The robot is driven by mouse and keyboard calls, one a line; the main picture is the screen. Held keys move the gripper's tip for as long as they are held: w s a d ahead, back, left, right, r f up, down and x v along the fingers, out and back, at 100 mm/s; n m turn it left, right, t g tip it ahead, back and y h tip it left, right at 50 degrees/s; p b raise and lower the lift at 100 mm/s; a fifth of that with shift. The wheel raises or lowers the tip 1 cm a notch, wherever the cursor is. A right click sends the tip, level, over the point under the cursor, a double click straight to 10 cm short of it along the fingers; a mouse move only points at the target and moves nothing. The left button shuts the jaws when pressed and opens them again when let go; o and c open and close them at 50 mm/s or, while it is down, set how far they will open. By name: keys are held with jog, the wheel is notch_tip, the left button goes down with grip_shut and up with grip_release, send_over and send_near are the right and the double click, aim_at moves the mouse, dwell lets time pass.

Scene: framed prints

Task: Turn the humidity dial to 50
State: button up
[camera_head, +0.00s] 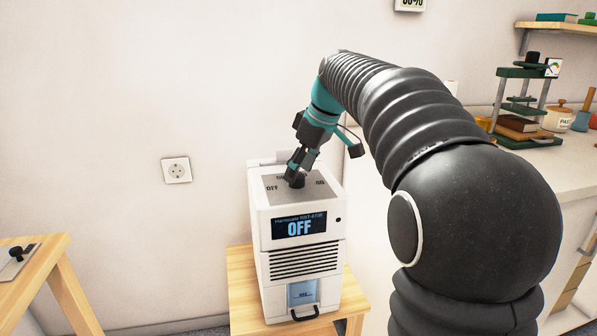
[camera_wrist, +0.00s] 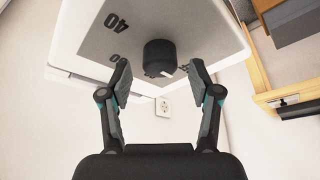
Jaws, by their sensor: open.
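The white humidity unit (camera_head: 290,262) stands on a small wooden table, and its display (camera_head: 299,227) reads OFF. The black dial (camera_head: 294,179) is on the grey top plate (camera_head: 272,181), with printed marks around it, one reading OFF at the left. In the wrist view the dial (camera_wrist: 160,55) shows a white pointer line on its near right edge, and a 40 mark is at the upper left. My gripper (camera_head: 298,168) is right above the dial. In the wrist view my gripper (camera_wrist: 159,72) is open, its fingertips left and right of the dial with visible gaps.
A wall socket (camera_head: 176,170) is left of the unit. A wooden table (camera_head: 40,270) stands at the lower left. A white counter (camera_head: 560,170) at the right holds a green press (camera_head: 522,100) and jars. My arm covers part of the counter.

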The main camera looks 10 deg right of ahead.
jog(key=shift+w+a+f, duration=0.15)
jog(key=shift+f, duration=0.4)
jog(key=c, duration=1.1)
jog(key=shift+c, duration=0.2)
